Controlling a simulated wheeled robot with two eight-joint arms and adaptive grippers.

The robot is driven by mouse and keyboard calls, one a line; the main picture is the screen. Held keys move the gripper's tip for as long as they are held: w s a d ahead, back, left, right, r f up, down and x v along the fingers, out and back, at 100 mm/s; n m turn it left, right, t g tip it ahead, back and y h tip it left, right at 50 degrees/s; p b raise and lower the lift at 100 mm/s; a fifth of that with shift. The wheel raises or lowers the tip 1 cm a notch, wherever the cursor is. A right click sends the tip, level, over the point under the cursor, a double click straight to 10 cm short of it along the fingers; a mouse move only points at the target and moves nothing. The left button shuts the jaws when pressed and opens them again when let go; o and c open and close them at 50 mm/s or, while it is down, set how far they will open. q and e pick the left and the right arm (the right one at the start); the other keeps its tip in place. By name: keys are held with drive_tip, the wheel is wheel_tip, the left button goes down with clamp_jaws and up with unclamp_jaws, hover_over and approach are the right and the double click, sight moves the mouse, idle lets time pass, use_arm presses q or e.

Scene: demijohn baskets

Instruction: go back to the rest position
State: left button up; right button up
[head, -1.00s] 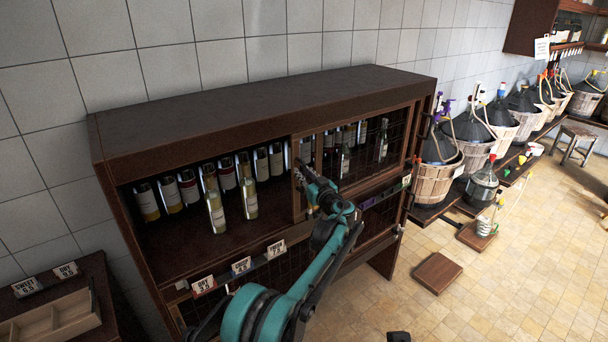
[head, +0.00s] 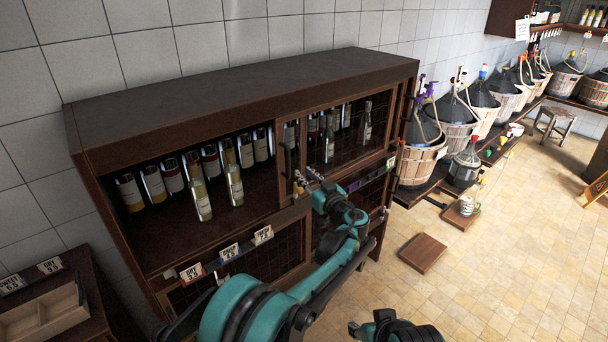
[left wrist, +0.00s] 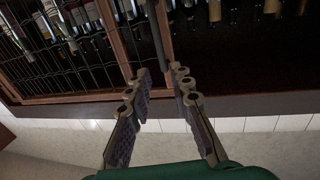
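My left gripper (head: 306,182) is in front of the dark wooden bottle cabinet (head: 245,78), near the edge of its wire-mesh sliding door (head: 345,140). In the left wrist view, the left gripper (left wrist: 160,72) has its two fingers apart with nothing held between them. The cabinet's door frame and bottles appear beyond the fingertips there, with the picture turned over. My left arm reaches out from the bottom of the head view.
Two bottles (head: 201,200) (head: 234,185) stand in front of a row in the cabinet's open left half. Price cards (head: 228,252) line its front. Basketed demijohns (head: 420,147) stand on the right.

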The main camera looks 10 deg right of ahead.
use_arm(q)
drive_tip(key=s+a+f+g+b, duration=0.1)
drive_tip(key=s+a+g, duration=0.1)
drive_tip(key=s+a, duration=0.4)
drive_tip(key=s+a+m+g+h+b, duration=0.1)
drive_tip(key=s+a+g, duration=0.15)
drive_tip(key=a, duration=0.65)
drive_tip(key=s+a+f+g+b, duration=0.1)
drive_tip(key=s+a+g, duration=0.1)
drive_tip(key=s+a, duration=0.4)
drive_tip(key=s+a+f+m+g+h+b, duration=0.1)
drive_tip(key=s+a+f+h, duration=0.1)
drive_tip(key=s+f, duration=0.3)
drive_tip(key=s+a+f+m+g+h+b, duration=0.1)
drive_tip(key=s+f, duration=0.3)
drive_tip(key=s, duration=1)
drive_tip(key=s+a+f+m+g+h+b, duration=0.1)
drive_tip(key=s+a+f+h, duration=0.2)
drive_tip(key=s, duration=0.6)
wheel_tip(320, 180, down, 3)
drive_tip(key=shift+s+r+m, duration=0.15)
drive_tip(key=shift+r+m, duration=0.05)
drive_tip(key=shift+m, duration=0.1)
